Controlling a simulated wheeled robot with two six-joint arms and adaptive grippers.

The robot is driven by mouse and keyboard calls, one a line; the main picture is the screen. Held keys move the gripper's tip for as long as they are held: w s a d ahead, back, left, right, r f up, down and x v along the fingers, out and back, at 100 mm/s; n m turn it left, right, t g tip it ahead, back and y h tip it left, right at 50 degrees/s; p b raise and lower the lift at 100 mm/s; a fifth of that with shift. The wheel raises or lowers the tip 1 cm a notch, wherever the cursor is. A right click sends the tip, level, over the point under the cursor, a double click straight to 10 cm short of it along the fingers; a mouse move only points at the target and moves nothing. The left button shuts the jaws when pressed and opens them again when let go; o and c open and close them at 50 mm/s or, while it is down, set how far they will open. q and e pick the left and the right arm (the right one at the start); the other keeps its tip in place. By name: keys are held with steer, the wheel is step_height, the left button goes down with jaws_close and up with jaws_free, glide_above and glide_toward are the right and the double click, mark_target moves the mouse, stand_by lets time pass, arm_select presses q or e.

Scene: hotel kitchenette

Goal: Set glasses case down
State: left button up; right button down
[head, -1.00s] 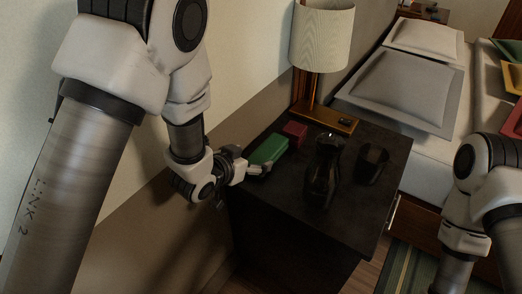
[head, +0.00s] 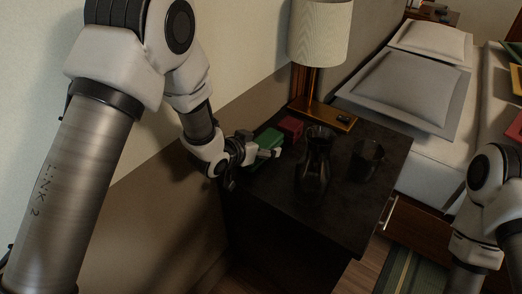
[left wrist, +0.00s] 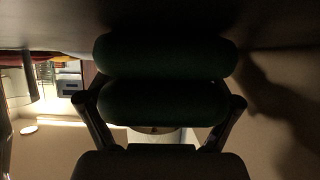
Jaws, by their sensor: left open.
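The green glasses case (head: 268,138) lies at the wall-side edge of the dark nightstand top (head: 345,215), beside a small red box. My left gripper (head: 271,153) is open at the near side of the case and covers part of it. In the left wrist view the case (left wrist: 165,55) shows as a dark green, two-lobed rounded shape just ahead of the left gripper (left wrist: 160,112), whose fingers stand apart on either side. Whether a finger still touches the case is too dark to tell. My right gripper is out of view; only part of that arm shows.
The red box (head: 290,127) sits by the lamp (head: 318,35) at the back. A dark glass carafe (head: 313,170) and a dark glass (head: 366,160) stand on the nightstand. The wall is close to my left arm. A bed (head: 425,80) is beyond.

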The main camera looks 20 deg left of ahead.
arm_select(q)
steer(key=c, duration=1.4)
